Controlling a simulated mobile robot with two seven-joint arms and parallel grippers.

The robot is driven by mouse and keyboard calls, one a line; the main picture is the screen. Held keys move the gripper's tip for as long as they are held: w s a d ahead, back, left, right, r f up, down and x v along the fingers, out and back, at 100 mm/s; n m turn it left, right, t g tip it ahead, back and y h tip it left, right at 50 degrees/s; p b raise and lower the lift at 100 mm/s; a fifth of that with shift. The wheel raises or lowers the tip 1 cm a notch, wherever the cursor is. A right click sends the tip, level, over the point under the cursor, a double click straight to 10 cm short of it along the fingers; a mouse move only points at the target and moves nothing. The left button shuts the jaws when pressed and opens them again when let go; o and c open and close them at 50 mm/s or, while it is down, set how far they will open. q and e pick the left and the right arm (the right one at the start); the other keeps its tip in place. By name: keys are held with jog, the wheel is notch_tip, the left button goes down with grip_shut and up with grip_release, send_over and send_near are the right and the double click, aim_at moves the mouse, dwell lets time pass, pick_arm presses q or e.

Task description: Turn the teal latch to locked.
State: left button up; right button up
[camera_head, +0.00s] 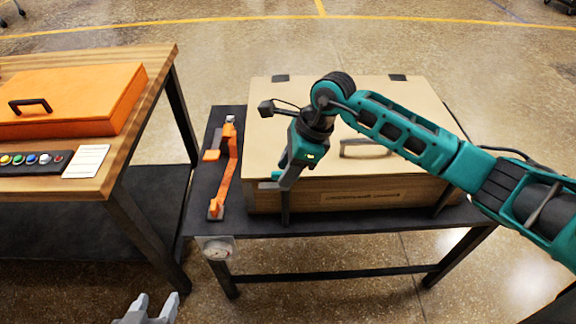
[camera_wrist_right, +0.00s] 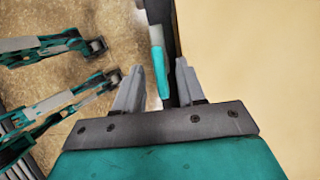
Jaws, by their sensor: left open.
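The teal latch (camera_head: 276,175) is at the front left of the tan furnace box (camera_head: 340,199), mostly hidden behind my right gripper in the head view. In the right wrist view the teal latch (camera_wrist_right: 160,72) is a narrow teal bar with a grey part above it. My right gripper (camera_head: 287,184) points down at the box's front left corner. In the wrist view the fingers of my right gripper (camera_wrist_right: 157,80) are apart, with the latch between them; I cannot tell whether they touch it. My left gripper (camera_head: 155,303) is open and empty at the bottom, away from the box.
The box stands on a dark table (camera_head: 330,222). An orange lever (camera_head: 228,165) lies left of it, and a round gauge (camera_head: 217,249) hangs at the table's front. A wooden table (camera_head: 130,150) at left bears an orange case (camera_head: 75,95). Floor between the tables is narrow.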

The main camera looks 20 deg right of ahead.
grip_shut()
pick_arm(q)
jog(key=shift+s+f, duration=0.1)
jog(key=shift+f, duration=0.1)
jog(key=shift+r, duration=0.1)
pick_arm(e)
jog(key=m+t, duration=0.1)
jog(key=m, duration=0.2)
jog(key=shift+s+r+p, duration=0.1)
jog(key=shift+p, duration=0.2)
jog(key=m+t+h, duration=0.1)
jog(key=m, duration=0.4)
jog(key=shift+s+a+t+h, duration=0.1)
jog(key=shift+a+t+h, duration=0.05)
jog(key=shift+t+h, duration=0.25)
jog(key=m+h, duration=0.1)
jog(key=m, duration=0.2)
jog(key=m+h, duration=0.1)
jog(key=m, duration=0.1)
jog(key=shift+a+m+t, duration=0.15)
jog(key=shift+m+t, duration=0.15)
jog(key=shift+m, duration=0.1)
jog(key=shift+m+h, duration=0.8)
jog(key=shift+m, duration=1.3)
pick_arm(q)
jog(key=shift+b, duration=0.3)
pick_arm(e)
grip_release()
